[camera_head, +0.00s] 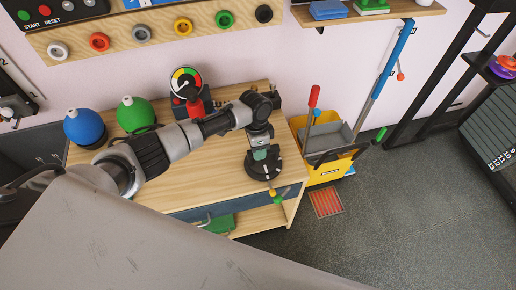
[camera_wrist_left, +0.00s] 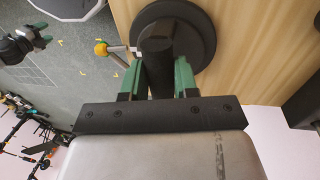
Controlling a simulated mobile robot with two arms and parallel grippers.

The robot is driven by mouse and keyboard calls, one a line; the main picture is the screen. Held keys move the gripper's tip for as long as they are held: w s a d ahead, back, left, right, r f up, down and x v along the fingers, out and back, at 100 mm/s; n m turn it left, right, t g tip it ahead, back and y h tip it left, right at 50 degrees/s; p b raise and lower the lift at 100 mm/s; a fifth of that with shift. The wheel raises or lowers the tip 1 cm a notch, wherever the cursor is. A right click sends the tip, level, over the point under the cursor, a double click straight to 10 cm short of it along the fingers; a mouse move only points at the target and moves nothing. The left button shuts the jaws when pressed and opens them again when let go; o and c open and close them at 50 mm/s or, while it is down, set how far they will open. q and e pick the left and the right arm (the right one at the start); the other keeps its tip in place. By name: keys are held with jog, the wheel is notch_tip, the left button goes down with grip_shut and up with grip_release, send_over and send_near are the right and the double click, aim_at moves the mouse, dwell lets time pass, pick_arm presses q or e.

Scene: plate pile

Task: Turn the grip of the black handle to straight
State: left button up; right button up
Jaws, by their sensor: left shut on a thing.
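The black handle (camera_head: 263,170) is a round black disc with a black grip standing on it, at the right end of the wooden cabinet top. In the left wrist view the grip (camera_wrist_left: 160,75) stands between green finger pads, with the disc (camera_wrist_left: 205,28) behind it. My left gripper (camera_head: 260,152) is shut on the grip from above. Its fingers also show in the left wrist view (camera_wrist_left: 157,82). The fingers hide part of the grip, and I cannot tell its exact angle. What looks like my right gripper (camera_wrist_left: 38,36) is small at the left of the left wrist view.
A small lever with a yellow end (camera_wrist_left: 101,48) sticks out beside the disc. A gauge (camera_head: 186,82), a green ball (camera_head: 135,113) and a blue ball (camera_head: 85,127) stand on the cabinet top (camera_head: 215,185). A yellow mop bucket (camera_head: 325,172) stands right of the cabinet.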

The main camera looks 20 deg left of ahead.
pick_arm(q)
jog(key=o, duration=0.9)
jog(key=r, duration=0.3)
jog(key=w+r, duration=0.1)
jog(key=r, duration=0.3)
jog(key=a+r, duration=0.1)
jog(key=r, duration=0.2)
jog(key=shift+w+r, duration=0.3)
jog(key=shift+w, duration=0.1)
